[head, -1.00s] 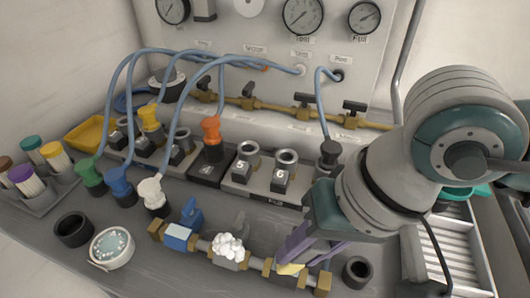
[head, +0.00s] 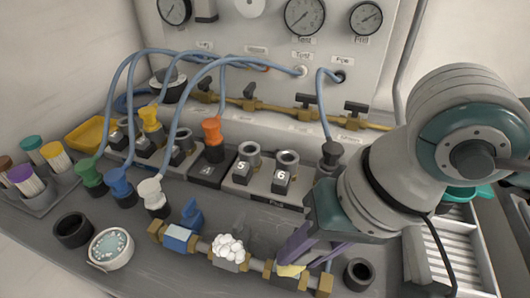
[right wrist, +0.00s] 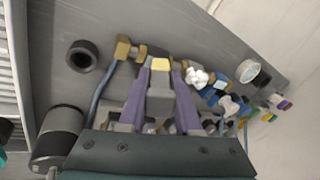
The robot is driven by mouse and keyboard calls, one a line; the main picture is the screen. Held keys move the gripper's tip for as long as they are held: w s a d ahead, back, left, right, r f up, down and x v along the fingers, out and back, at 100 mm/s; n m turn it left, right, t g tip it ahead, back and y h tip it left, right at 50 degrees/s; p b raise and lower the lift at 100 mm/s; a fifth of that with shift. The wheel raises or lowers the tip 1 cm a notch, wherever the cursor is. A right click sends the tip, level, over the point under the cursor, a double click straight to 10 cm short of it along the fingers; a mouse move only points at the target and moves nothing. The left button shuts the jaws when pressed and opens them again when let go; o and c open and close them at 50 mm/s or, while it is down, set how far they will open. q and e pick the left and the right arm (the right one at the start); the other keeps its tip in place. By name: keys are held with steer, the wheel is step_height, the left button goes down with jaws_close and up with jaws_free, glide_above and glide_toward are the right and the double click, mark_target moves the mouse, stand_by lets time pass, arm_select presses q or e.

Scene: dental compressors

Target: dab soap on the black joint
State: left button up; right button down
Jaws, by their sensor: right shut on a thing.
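My right gripper (head: 292,262) has purple fingers, shut on a small block with a pale yellow tip (head: 290,271), probably a soap applicator. The tip also shows between the fingertips in the right wrist view (right wrist: 160,64). It is over the right part of a pipe run with brass ends (head: 322,284); whether it touches is unclear. The joint there is mostly hidden by the gripper, and I cannot tell its colour surely. To its left, white foam (head: 228,246) covers a dark grey joint (head: 227,264). Farther left is a blue joint (head: 178,238). My left gripper is out of view.
A white dish with pale suds (head: 110,248) and a black ring (head: 73,230) stand at left. Another black ring (head: 358,273) is just right of the pipe. Behind are hose plugs, numbered sockets (head: 284,180) and a gauge panel (head: 265,40).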

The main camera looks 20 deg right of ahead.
stand_by(0.3)
steer(key=shift+r+p, duration=0.4)
steer(key=shift+r, duration=0.05)
steer(key=shift+r+p, duration=2.15)
steer(key=shift+r, duration=0.9)
